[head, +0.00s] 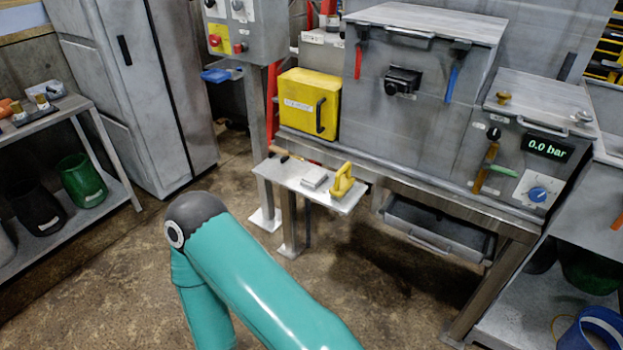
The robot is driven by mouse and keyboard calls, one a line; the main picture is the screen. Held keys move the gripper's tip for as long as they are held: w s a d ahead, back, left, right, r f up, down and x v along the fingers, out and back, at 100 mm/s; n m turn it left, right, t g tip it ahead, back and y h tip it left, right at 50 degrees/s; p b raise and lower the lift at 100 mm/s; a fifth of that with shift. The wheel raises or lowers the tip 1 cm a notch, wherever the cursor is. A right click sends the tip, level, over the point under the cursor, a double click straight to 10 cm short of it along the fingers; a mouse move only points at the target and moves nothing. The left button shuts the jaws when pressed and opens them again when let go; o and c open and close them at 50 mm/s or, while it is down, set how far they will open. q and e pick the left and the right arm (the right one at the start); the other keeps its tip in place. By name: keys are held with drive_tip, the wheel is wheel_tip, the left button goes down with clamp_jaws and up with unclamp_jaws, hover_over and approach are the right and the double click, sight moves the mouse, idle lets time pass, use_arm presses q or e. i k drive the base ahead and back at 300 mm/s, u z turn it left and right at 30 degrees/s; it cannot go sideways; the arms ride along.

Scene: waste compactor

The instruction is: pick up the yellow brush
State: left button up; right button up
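The yellow brush (343,181) stands on a small grey side shelf (318,194) in front of the compactor, near the shelf's right end. It looks like a yellow block with a loop handle; its underside is hard to make out. My teal arm reaches up from the bottom of the head view, its dark elbow left of and nearer than the shelf. Neither gripper shows in this view, and nothing is seen touching the brush.
A small grey block (314,178) and a wooden-handled tool (285,153) share the shelf. The compactor (423,70) rises behind, with a yellow box (307,103) beside it. A grey drawer (437,225) hangs right of the shelf. Open floor (150,270) lies to the left.

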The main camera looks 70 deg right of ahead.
sight(343, 185)
drive_tip(key=u, duration=0.3)
drive_tip(key=i, duration=0.6)
drive_tip(key=z, duration=1.65)
drive_tip(key=i, duration=0.25)
drive_tip(key=z, duration=1.85)
drive_tip(key=k, duration=0.65)
drive_tip(key=z, duration=0.3)
drive_tip(key=i, duration=2.05)
drive_tip(key=u, duration=0.3)
